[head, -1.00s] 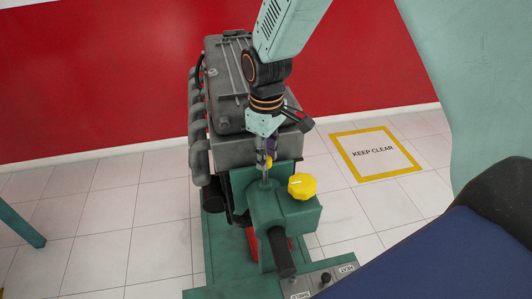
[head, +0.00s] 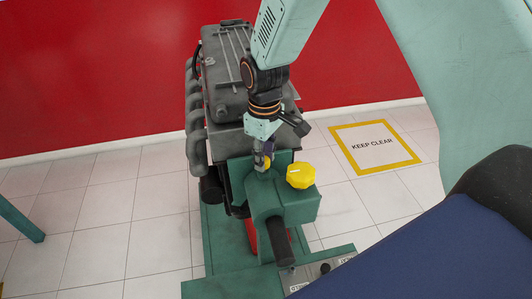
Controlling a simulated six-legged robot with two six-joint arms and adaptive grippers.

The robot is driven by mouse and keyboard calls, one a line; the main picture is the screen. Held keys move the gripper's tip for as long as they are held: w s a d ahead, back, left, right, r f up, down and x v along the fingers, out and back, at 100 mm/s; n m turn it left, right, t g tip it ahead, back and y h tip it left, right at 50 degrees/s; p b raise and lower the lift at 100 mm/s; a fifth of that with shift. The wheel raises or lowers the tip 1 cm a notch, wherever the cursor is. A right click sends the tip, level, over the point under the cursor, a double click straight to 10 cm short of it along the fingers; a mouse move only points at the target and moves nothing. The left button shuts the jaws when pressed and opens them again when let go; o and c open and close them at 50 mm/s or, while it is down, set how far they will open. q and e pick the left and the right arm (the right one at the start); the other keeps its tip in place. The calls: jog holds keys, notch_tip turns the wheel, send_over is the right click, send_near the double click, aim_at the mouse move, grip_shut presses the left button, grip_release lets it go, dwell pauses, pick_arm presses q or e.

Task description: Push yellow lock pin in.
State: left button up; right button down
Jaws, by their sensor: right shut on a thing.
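My right gripper (head: 262,163) points down at the rear of the green housing (head: 268,203) on the engine stand. It is shut on the small yellow lock pin (head: 268,162). Only a little yellow shows beside the fingers, and the rest of the pin is hidden. How deep the pin sits cannot be told. A larger yellow knob (head: 301,176) stands to the right on the same housing, apart from the gripper. My left gripper is not in view.
The grey engine (head: 222,85) stands behind the housing. A black handle (head: 279,242) sticks out at the front of the housing, above a labelled panel (head: 305,276). Tiled floor lies free on both sides, with a KEEP CLEAR marking (head: 375,146) at the right.

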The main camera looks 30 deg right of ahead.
jog(key=c, duration=1.4)
grip_release()
jog(key=shift+w+f, duration=0.1)
jog(key=o, duration=0.4)
jog(key=shift+w+a+f, duration=0.1)
jog(key=shift+w+a, duration=0.05)
jog(key=shift+w, duration=0.1)
jog(key=shift+s+r, duration=0.2)
jog(key=shift+s, duration=0.15)
jog(key=shift+r, duration=0.25)
jog(key=r, duration=0.6)
jog(key=shift+w, duration=0.35)
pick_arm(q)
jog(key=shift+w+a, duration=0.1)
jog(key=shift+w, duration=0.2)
pick_arm(e)
notch_tip(320, 180, up, 5)
jog(key=shift+s+r, duration=0.1)
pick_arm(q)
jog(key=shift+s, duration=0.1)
